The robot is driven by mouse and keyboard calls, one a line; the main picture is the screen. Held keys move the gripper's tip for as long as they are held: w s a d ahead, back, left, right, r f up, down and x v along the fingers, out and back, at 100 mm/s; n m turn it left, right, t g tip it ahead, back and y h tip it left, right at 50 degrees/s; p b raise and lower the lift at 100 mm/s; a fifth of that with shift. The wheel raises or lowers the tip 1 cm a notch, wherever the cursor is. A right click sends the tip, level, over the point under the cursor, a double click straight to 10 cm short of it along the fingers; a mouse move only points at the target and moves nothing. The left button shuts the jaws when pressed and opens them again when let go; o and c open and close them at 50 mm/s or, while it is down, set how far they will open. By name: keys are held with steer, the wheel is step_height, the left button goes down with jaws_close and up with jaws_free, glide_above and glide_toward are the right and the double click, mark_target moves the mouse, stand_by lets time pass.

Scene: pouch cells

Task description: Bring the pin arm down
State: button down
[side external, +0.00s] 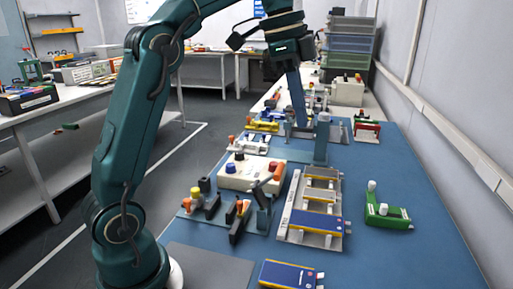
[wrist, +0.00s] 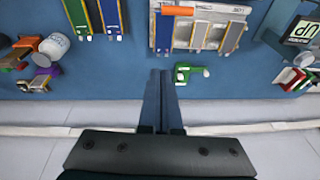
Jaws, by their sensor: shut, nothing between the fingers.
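The likely pin arm is a dark, angled lever with an orange end (side external: 277,173). It stands raised on a small fixture beside the cell tray in the side view. An orange bar (wrist: 178,11) at the top of the wrist view looks like the same end. My gripper (side external: 301,124) points downward beyond the fixture in the side view, with its long fingers together and empty. In the wrist view my gripper (wrist: 160,73) is apart from the orange bar, which lies above and slightly right of the tips. The lever's hinge is not clear.
The tray (side external: 297,236) holds several pouch cells. A cream box (side external: 250,175) stands left.

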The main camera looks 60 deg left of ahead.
steer(key=w+a+f+g, duration=0.1)
steer(key=a+f, duration=0.3)
steer(key=f, duration=0.8)
steer(key=shift+w+f+n, duration=0.15)
steer(key=shift+f+n, duration=0.15)
steer(key=shift+f, duration=0.1)
stand_by(0.5)
steer(key=shift+s+a+r, duration=0.15)
steer(key=shift+s+a, duration=0.15)
